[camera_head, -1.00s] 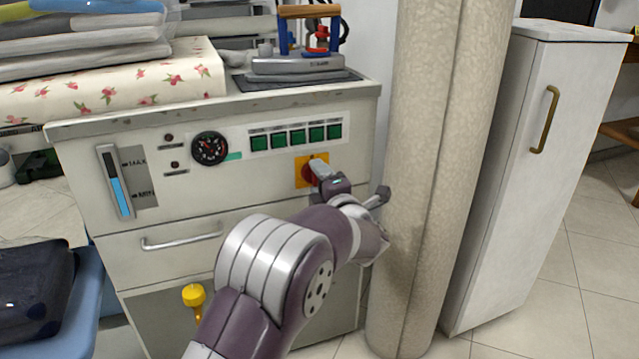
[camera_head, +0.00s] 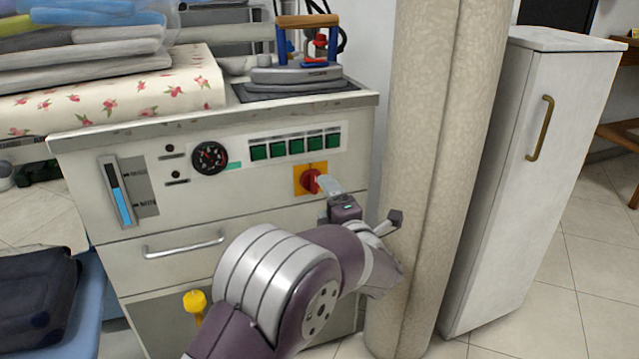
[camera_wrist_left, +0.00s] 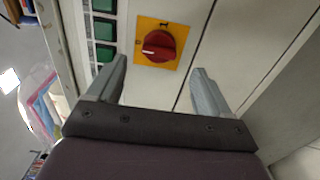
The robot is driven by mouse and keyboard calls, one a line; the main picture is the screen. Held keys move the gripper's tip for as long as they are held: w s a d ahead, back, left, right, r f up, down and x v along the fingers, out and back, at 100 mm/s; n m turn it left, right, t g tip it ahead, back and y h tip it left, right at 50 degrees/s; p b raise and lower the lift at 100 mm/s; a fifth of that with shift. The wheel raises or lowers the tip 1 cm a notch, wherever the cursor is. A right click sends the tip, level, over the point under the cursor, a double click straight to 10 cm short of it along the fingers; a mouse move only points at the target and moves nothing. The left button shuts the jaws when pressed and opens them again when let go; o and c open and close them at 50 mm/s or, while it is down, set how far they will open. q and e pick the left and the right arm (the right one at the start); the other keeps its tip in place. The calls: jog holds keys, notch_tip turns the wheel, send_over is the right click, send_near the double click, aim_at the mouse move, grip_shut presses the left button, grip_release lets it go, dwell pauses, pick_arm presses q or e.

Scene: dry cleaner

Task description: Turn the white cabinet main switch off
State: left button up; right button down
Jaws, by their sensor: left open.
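The white cabinet (camera_head: 270,208) stands in the middle of the head view, with a control panel on its front. In the head view my left gripper (camera_head: 352,188) is just right of the knob. My right gripper is out of view.
A beige column (camera_head: 425,170) stands close right of the gripper, with a tall white locker (camera_head: 540,170) beyond. An iron (camera_head: 300,70) and a flowered cloth pad (camera_head: 110,95) are on the cabinet top. A yellow knob (camera_head: 195,300) is low on the left.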

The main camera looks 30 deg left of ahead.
pick_arm(q)
jog(key=p+v, duration=0.2)
jog(key=v, duration=0.5)
jog(key=shift+d, duration=0.15)
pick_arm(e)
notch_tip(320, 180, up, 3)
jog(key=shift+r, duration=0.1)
pick_arm(q)
jog(key=shift+s, duration=0.15)
